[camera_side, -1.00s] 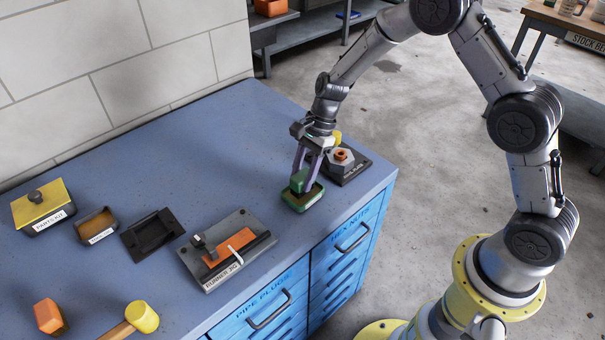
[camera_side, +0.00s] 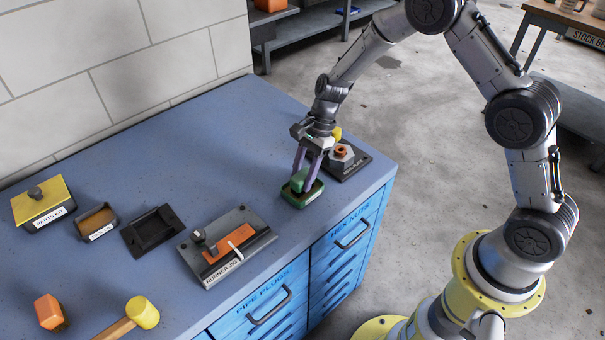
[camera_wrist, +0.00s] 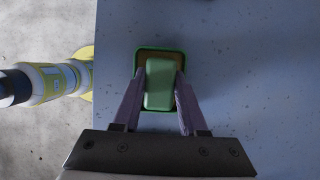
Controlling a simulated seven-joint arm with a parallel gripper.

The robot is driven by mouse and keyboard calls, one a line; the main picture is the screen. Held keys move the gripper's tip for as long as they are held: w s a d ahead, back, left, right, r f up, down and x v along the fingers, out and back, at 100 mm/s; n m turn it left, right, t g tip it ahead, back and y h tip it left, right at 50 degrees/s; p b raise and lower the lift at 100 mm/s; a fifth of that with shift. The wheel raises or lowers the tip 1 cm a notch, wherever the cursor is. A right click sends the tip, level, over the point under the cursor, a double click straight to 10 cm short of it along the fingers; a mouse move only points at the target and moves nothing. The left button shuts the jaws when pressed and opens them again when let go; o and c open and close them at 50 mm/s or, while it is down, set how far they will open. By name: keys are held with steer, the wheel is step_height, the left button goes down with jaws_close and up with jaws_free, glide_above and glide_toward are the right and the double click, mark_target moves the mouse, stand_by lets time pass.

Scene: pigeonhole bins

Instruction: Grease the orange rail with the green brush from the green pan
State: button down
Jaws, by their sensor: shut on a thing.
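The green brush (camera_wrist: 160,84) is a green block held between my gripper's (camera_wrist: 158,88) two purple fingers. My gripper is shut on it and points down. In the side view the brush (camera_side: 298,180) is at the green pan (camera_side: 312,198), near the bench's right front edge. The wrist view shows the pan's green rim (camera_wrist: 140,51) and brownish inside around the brush's far end. I cannot tell whether the brush touches the pan's bottom.
Left of the jig are a black tray (camera_side: 153,232), a small bin (camera_side: 97,221) and a yellow-lidded parts box (camera_side: 42,203). A yellow mallet (camera_side: 143,313) and an orange block (camera_side: 50,312) lie in front.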

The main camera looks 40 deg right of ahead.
steer(key=shift+f, duration=0.3)
steer(key=shift+c, duration=1.8)
jaws_free()
steer(key=c, duration=0.4)
steer(key=shift+r, duration=0.2)
jaws_close()
steer(key=shift+f, duration=0.1)
